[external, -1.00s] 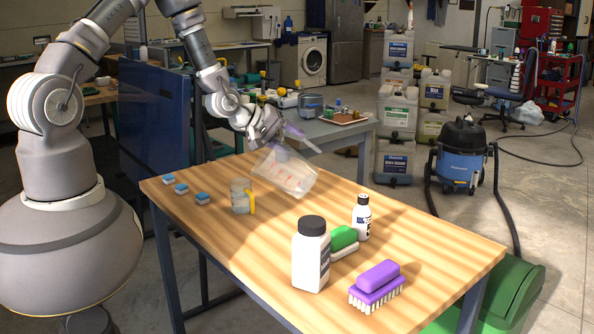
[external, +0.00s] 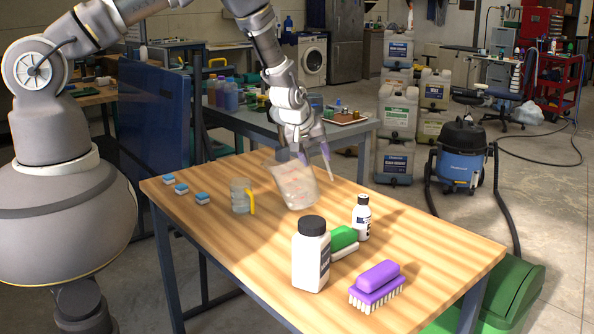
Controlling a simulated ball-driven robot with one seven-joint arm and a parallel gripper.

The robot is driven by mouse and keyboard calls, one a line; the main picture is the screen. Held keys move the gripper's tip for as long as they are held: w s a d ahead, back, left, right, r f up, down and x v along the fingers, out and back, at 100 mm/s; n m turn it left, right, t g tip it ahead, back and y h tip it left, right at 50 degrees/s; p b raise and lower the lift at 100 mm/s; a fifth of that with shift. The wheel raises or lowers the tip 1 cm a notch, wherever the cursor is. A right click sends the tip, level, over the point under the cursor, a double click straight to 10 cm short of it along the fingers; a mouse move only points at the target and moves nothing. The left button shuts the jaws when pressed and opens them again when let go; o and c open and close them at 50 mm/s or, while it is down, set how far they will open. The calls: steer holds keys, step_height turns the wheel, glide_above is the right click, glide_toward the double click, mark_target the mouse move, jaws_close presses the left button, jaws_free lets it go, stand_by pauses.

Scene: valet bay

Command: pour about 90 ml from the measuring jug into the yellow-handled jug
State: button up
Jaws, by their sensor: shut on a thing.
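The measuring jug (external: 297,187) is clear with faint red markings, and it leans slightly. My gripper (external: 316,158), with purple fingers, is shut on it at its upper right; the exact grip is hard to make out. I cannot tell whether its base touches the table. The yellow-handled jug (external: 239,196) is a smaller clear jug standing upright on the table to the left, its yellow handle facing right. The two jugs are apart. The liquid level in either is too unclear to read.
The wooden table (external: 215,240) also bears a white bottle with a dark cap (external: 311,258), a small white bottle (external: 361,220), a green-topped brush (external: 342,239), a purple brush (external: 377,285) and several blue-and-white blocks (external: 181,189). The table's front left is clear.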

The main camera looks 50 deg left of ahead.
mark_target(328, 165)
steer(key=w+d+f+g, duration=0.1)
steer(key=w+f+g+y+b, duration=0.1)
steer(key=shift+w+d+f+y, duration=0.1)
steer(key=shift+d+f+y, duration=0.2)
steer(key=shift+d+f, duration=0.1)
steer(key=shift+w+d+f+m+g+y+b, duration=0.25)
steer(key=shift+f+g+b, duration=0.2)
steer(key=shift+b, duration=0.6)
steer(key=shift+a+r, duration=0.1)
